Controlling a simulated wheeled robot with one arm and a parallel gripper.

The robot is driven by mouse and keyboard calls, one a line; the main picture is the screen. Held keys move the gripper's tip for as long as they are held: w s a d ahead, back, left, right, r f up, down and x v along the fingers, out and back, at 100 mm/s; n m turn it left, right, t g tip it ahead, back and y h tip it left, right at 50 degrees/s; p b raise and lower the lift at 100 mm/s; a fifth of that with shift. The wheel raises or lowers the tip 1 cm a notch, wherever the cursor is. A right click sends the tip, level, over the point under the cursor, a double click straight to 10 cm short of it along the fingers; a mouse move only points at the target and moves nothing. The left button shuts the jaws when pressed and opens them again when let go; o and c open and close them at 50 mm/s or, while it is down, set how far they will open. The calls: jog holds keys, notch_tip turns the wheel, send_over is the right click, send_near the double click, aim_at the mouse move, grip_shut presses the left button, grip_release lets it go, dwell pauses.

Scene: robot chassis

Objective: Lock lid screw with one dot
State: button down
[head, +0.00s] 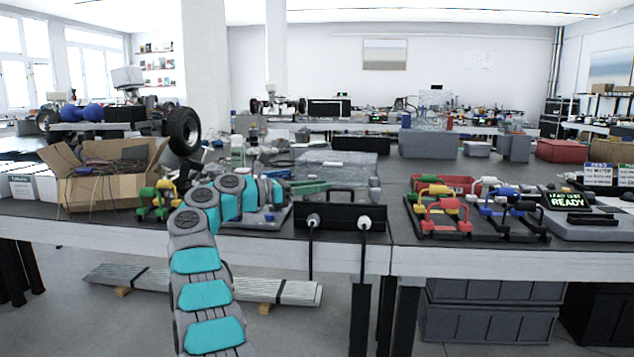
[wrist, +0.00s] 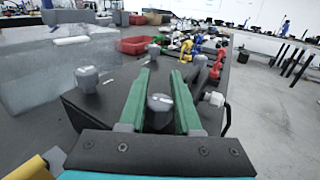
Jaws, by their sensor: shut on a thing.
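My gripper (wrist: 162,80) has two green fingers, one on each side of a grey lid screw (wrist: 159,112) in the wrist view, and is shut on it. A small pale mark shows on the screw's top; I cannot count dots. In the head view my gripper (head: 311,187) is low over the chassis top; the held screw cannot be made out there.
Black, white-ended cable plugs (head: 364,223) are on the chassis front. A cardboard box (head: 105,182) with wires is at left. A red bin (wrist: 136,45) lies beyond the lid.

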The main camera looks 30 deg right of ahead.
dwell(0.4)
jog(key=c, duration=0.6)
grip_release()
jog(key=shift+f+b, duration=0.2)
jog(key=shift+b, duration=0.4)
jog(key=n+t+b, duration=0.1)
jog(key=b, duration=0.1)
jog(key=shift+f+t+b, duration=0.1)
jog(key=shift+t+b, duration=0.2)
jog(key=shift+t+b, duration=0.3)
jog(key=shift+b, duration=0.4)
jog(key=shift+w+d+n+t+b, duration=0.1)
jog(key=shift+w+n+t+b, duration=0.1)
jog(key=shift+n+t+b, duration=0.6)
jog(key=n+t+b, duration=0.1)
jog(key=b, duration=0.2)
jog(key=n+t+y+b, duration=0.1)
jog(key=t+b, duration=0.1)
jog(key=b, duration=0.1)
jog(key=shift+w+t, duration=0.3)
jog(key=shift+w, duration=0.05)
